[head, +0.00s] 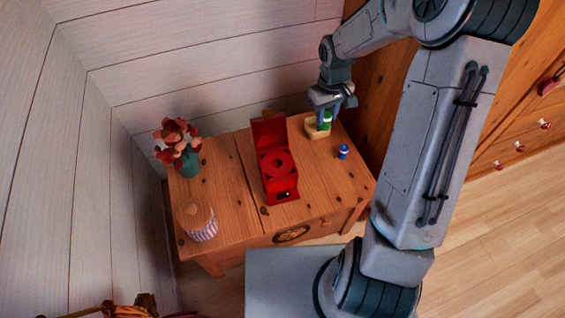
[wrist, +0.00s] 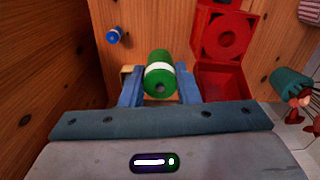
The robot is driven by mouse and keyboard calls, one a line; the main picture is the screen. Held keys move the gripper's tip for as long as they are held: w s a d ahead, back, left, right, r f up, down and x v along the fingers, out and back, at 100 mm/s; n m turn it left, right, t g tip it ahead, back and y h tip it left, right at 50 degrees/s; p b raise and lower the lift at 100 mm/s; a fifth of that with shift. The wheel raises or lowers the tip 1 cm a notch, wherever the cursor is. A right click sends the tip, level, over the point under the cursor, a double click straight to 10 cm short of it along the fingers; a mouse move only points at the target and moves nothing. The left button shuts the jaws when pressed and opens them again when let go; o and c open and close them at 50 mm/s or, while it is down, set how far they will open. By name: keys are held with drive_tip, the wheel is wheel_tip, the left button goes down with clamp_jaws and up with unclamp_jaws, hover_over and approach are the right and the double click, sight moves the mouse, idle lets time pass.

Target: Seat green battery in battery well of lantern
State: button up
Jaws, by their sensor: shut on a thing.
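The green battery (wrist: 158,76) has a white band and sits between my gripper's two blue fingers in the wrist view. In the head view the green battery (head: 327,119) shows below my gripper (head: 330,104), at a small tan wooden holder (head: 314,130). My gripper (wrist: 158,92) is shut on the battery. I cannot tell whether the battery is still resting in the holder. The red lantern (head: 277,165) stands mid-table with its lid open, showing a round well (head: 278,164). It also shows in the wrist view (wrist: 222,50), to the right of the battery.
A small blue battery (head: 343,152) with a white band stands on the table (head: 225,170), right of the lantern. A teal vase with red flowers (head: 188,162) and a striped jar (head: 201,222) stand at the left. A wooden wardrobe (head: 380,90) and plank walls border the table.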

drive_tip(key=n+p, duration=0.1)
drive_tip(key=n, duration=0.1)
drive_tip(key=f+n, duration=0.1)
drive_tip(key=n, duration=0.2)
drive_tip(key=s+n+p, duration=0.1)
drive_tip(key=n, duration=0.1)
drive_tip(key=shift+d+f+p, duration=0.1)
drive_tip(key=shift+f+p, duration=0.15)
drive_tip(key=shift+p, duration=0.1)
drive_tip(key=f+n+p, duration=0.1)
drive_tip(key=n+p, duration=0.1)
drive_tip(key=n, duration=0.3)
drive_tip(key=n+p, duration=0.2)
drive_tip(key=n, duration=0.9)
hover_over(277, 166)
wheel_tip(277, 166, down, 9)
drive_tip(key=shift+s+f, duration=0.1)
drive_tip(key=shift+f+b, duration=0.4)
drive_tip(key=shift+f, duration=1.55)
drive_tip(key=shift+f, duration=0.1)
drive_tip(key=o, duration=1)
